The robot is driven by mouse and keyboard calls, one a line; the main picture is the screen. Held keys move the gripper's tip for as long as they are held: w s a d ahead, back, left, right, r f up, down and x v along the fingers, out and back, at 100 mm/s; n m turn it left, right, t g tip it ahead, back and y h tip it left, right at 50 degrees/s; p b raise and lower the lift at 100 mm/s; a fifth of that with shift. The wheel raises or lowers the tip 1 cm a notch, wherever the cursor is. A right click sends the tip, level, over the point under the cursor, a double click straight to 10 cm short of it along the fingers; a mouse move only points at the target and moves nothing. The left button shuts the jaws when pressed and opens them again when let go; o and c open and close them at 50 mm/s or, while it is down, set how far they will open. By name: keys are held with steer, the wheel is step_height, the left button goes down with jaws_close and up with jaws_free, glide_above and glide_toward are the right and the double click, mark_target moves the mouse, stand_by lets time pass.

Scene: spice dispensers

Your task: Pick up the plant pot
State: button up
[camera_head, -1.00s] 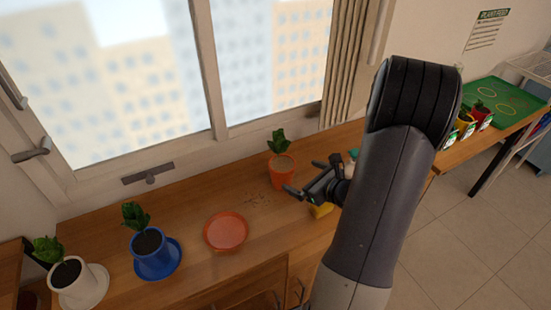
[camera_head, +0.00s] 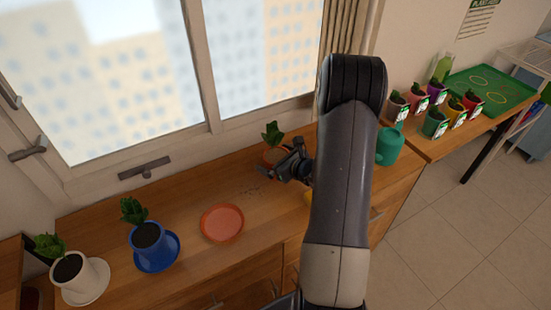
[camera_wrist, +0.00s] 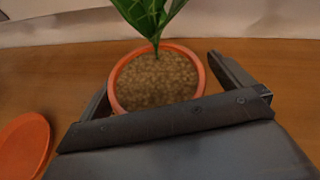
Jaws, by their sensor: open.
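The orange plant pot (camera_head: 270,157) with a leafy green plant stands upright on the wooden counter near the window. My gripper (camera_head: 274,168) is right in front of it and partly hides it in the head view. In the wrist view the pot (camera_wrist: 155,82), filled with brown soil, sits ahead between the two dark fingers of my gripper (camera_wrist: 158,72), one on each side. The gripper is open and holds nothing. I cannot tell whether a finger touches the pot.
An empty orange saucer (camera_head: 222,223) lies left of the pot, with crumbs of soil between. A blue pot (camera_head: 148,245) and a white pot (camera_head: 72,278) stand on saucers further left. A teal watering can (camera_head: 390,146) and several small potted plants stand right. The window (camera_head: 150,80) is behind.

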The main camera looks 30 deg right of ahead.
steer(key=shift+c, duration=0.3)
steer(key=c, duration=1.3)
